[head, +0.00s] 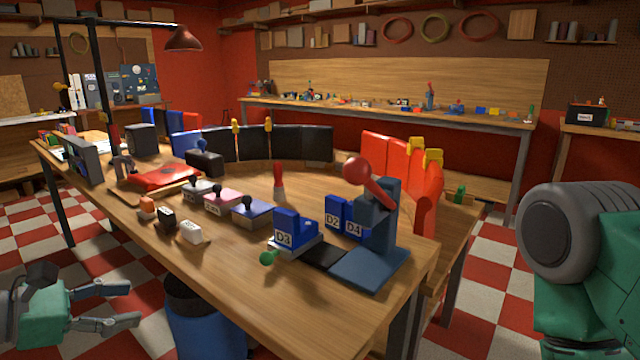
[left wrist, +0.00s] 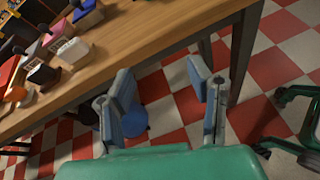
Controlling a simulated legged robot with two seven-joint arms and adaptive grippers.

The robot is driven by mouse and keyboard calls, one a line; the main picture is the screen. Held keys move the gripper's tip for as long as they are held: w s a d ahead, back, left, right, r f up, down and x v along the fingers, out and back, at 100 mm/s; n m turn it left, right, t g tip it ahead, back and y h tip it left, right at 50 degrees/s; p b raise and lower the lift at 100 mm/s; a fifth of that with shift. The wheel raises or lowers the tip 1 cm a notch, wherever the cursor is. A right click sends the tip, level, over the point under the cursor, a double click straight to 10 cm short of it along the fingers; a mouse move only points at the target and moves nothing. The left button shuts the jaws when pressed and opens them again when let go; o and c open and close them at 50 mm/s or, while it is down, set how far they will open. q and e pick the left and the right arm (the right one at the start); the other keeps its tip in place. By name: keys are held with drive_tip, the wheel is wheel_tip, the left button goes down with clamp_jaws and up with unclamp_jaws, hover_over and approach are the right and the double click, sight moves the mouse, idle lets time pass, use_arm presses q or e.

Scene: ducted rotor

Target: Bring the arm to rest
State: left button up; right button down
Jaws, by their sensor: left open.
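My left gripper (head: 133,304) is at the lower left of the head view, over the checkered floor in front of the wooden workbench (head: 250,285). Its grey-blue fingers are apart with nothing between them. In the left wrist view the left gripper (left wrist: 163,76) also shows open and empty, beside the bench edge, with floor beyond its fingers. My right arm (head: 590,260) shows as green and grey links at the right edge of the head view. Its gripper is out of view.
A blue bin (head: 205,325) stands on the floor by the bench. On the bench are a blue stand with a red-knobbed lever (head: 372,180), a blue D3 block (head: 294,230), small switch boxes and a red case (head: 165,178).

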use_arm(q)
drive_tip(key=s+f+m+g+y, duration=0.3)
drive_tip(key=s+f+m, duration=0.25)
drive_tip(key=f, duration=0.45)
drive_tip(key=s+f+m+g+y, duration=0.35)
drive_tip(key=f+m, duration=0.25)
drive_tip(key=f, duration=0.5)
drive_tip(key=s+f+m+g+y, duration=0.1)
drive_tip(key=s+f+m, duration=0.4)
drive_tip(key=s+m, duration=0.2)
drive_tip(key=s+d+f+m+g+y, duration=0.1)
drive_tip(key=s+f+m+y, duration=0.1)
drive_tip(key=s+f+m, duration=0.3)
drive_tip(key=s+m, duration=0.1)
drive_tip(key=s, duration=0.3)
drive_tip(key=shift+s+d+f+m, duration=0.15)
drive_tip(key=shift+s+f+m, duration=0.05)
drive_tip(key=shift+f+m, duration=0.2)
drive_tip(key=shift+w+g, duration=0.1)
drive_tip(key=shift+g, duration=0.15)
